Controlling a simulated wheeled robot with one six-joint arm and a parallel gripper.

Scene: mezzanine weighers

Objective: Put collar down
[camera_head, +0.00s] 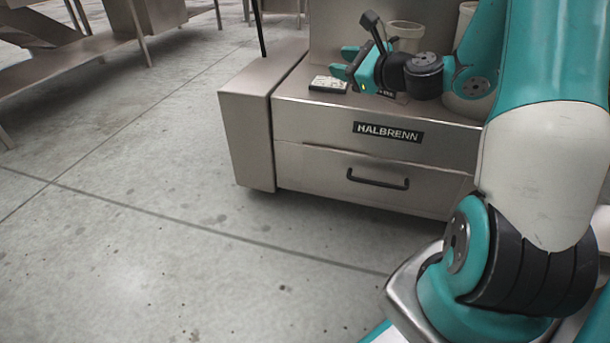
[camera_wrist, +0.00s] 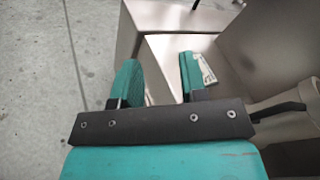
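I cannot make out a collar in either view. My gripper (camera_head: 340,61) is over the top of the steel Halbrenn cabinet (camera_head: 300,82), near its left end. In the wrist view my gripper (camera_wrist: 160,75) has its two teal fingers well apart, with nothing held between them. Bare metal of the cabinet shows in the gap.
A small pale plate with dark marks (camera_head: 328,84) lies on the cabinet top near the fingers. A pale cup-like vessel (camera_head: 405,35) stands behind my wrist. The cabinet has a drawer with a black handle (camera_head: 378,180). Concrete floor (camera_head: 150,240) is clear at left; steel tables (camera_head: 90,50) stand behind.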

